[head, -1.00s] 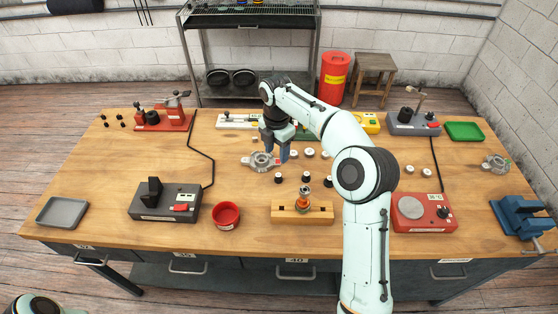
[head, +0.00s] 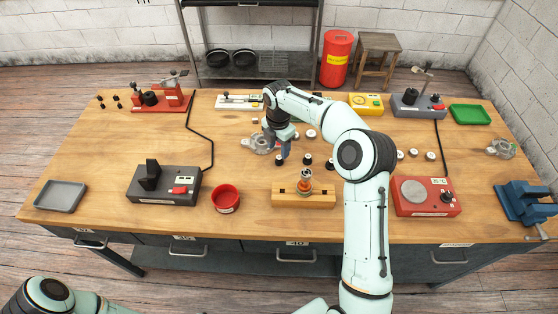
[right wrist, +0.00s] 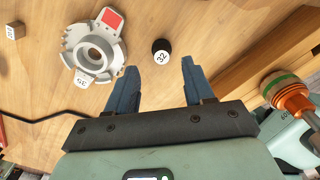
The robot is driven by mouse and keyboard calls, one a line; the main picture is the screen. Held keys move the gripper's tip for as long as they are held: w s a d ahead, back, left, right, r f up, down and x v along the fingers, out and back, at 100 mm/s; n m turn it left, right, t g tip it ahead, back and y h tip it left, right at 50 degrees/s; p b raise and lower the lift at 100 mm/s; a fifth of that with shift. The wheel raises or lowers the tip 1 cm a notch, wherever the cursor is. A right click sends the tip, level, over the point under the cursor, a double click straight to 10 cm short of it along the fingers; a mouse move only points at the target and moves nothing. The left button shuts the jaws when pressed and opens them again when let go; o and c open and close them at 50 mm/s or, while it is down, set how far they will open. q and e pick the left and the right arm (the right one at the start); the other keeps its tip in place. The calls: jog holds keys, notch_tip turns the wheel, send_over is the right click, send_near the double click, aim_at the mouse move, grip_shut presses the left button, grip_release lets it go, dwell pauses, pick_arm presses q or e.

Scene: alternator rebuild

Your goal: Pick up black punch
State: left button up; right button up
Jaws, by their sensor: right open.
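Several small black punches with white tops stand on the bench; one of them (head: 279,160) is just below my right gripper's near finger in the head view. In the right wrist view a round black punch (right wrist: 161,48) has a white face marked 32. It lies ahead of the fingertips, between their lines and apart from both. My right gripper (right wrist: 158,72) is open and empty, with its blue fingers spread; it also shows in the head view (head: 276,143). Other black punches (head: 307,159) stand to the right. My left gripper is out of view.
A grey housing (right wrist: 93,52) with a red patch lies close to the left finger. A wooden block (head: 290,201) holding an orange-and-metal part (head: 304,186) stands nearer the front edge. A red bowl (head: 226,199) and a grey tester (head: 165,185) stand left.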

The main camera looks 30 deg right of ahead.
notch_tip(320, 180, down, 4)
jog(key=shift+s+d+f, duration=0.1)
jog(key=shift+s+d, duration=0.05)
grip_shut()
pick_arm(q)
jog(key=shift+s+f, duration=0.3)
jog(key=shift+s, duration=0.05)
pick_arm(e)
notch_tip(320, 180, up, 13)
jog(key=p, duration=0.2)
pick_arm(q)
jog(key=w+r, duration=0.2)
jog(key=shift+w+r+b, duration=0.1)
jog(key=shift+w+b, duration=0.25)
pick_arm(e)
notch_tip(320, 180, up, 7)
send_over(279, 157)
